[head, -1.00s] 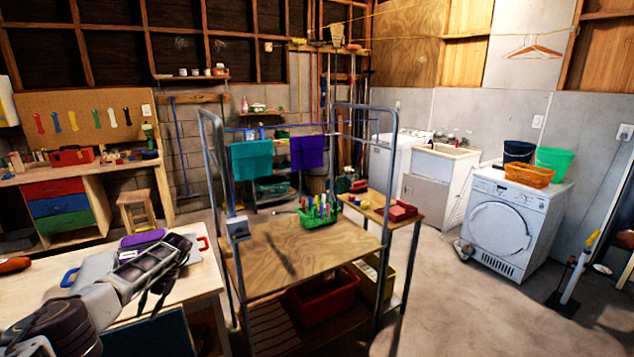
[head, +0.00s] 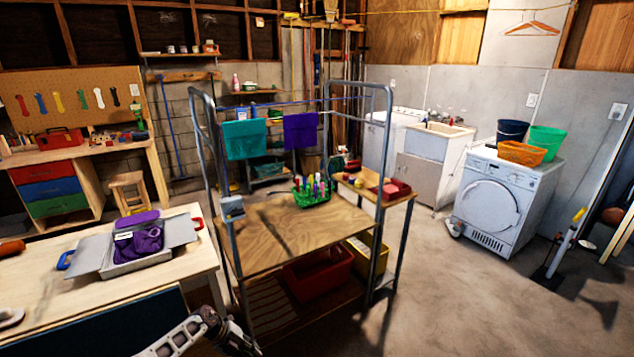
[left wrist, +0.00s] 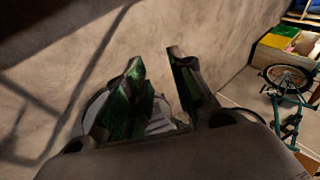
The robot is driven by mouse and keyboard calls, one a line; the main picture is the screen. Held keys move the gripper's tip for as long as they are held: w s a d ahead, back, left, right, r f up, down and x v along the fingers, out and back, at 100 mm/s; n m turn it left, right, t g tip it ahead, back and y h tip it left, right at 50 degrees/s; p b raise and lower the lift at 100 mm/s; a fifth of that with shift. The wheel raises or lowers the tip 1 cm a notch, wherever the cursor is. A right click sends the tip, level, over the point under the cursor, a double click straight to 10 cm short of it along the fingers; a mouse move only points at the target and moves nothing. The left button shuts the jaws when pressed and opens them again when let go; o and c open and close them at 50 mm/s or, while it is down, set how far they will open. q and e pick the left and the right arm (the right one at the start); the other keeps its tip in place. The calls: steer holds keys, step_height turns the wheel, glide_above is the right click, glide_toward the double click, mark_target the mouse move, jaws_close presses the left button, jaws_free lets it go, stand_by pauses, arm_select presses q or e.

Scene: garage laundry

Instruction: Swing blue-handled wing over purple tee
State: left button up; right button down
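The purple tee (head: 146,241) lies crumpled on a grey folding board on the left bench, part of it beyond the board's back edge. The board's left wing (head: 91,256) has a blue handle (head: 66,260) and lies out to the left, not over the tee. The right wing (head: 178,231) lies out at the right, near a red handle (head: 197,224). My left gripper (left wrist: 155,62) is open and empty in the left wrist view, above bare floor. A grey arm part of mine shows at the bottom of the head view, clear of the board. My right gripper is not in view.
The bench (head: 190,262) has bare wood in front of the board. A metal rack (head: 232,262) with a wooden shelf, a green basket (head: 311,198) and hanging towels stands right of it.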

arm_select(q)
steer(key=s+d+f+n+t+h, duration=0.2)
steer(key=s+d+f+n+t, duration=0.25)
steer(key=d+f+n, duration=0.2)
steer(key=s+a+f+n+t+y, duration=0.3)
steer(key=s+a+f+n+y, duration=0.15)
steer(key=s+f+n, duration=0.65)
steer(key=s+a+f+n+g+y, duration=0.1)
steer(key=s+f+n+g, duration=0.1)
steer(key=s, duration=1.1)
steer(key=s+a+f+n+g+y, duration=0.2)
steer(key=s+f+n, duration=0.3)
steer(key=s, duration=0.7)
steer(key=s+a+f+n+g+y, duration=0.1)
steer(key=s+f, duration=0.5)
steer(key=s, duration=0.7)
steer(key=shift+s+a+f+n+g, duration=0.3)
steer(key=shift+a+n+g, duration=0.35)
steer(key=shift+n+g, duration=0.55)
steer(key=shift+s+y, duration=0.1)
steer(key=shift+y, duration=0.15)
